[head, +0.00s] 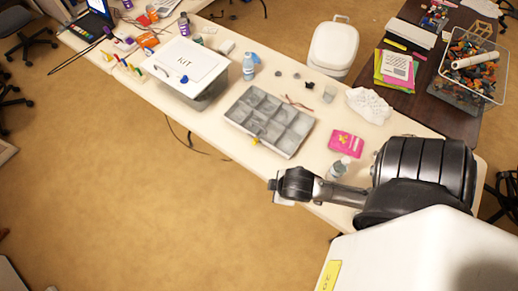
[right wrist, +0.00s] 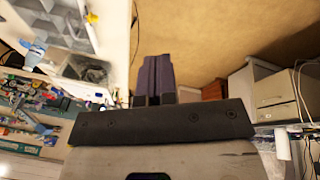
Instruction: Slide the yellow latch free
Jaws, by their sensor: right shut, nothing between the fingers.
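A small yellow piece, which looks like the yellow latch (head: 255,141), sits at the front edge of a grey compartment tray (head: 238,121) on the table. It also shows at the tray's edge in the right wrist view (right wrist: 91,18). My right gripper (head: 272,186) is at the table's front edge, to the right of and nearer than the latch, apart from it. In the right wrist view its dark fingers (right wrist: 154,75) are together with nothing between them. My left gripper is not in view.
A white-lidded KIT box (head: 187,62) stands left of the tray. A blue spray bottle (head: 250,66), a pink packet (head: 346,143), a clear bottle (head: 339,168) and crumpled white cloth (head: 369,105) are on the table. Open floor lies in front of the table.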

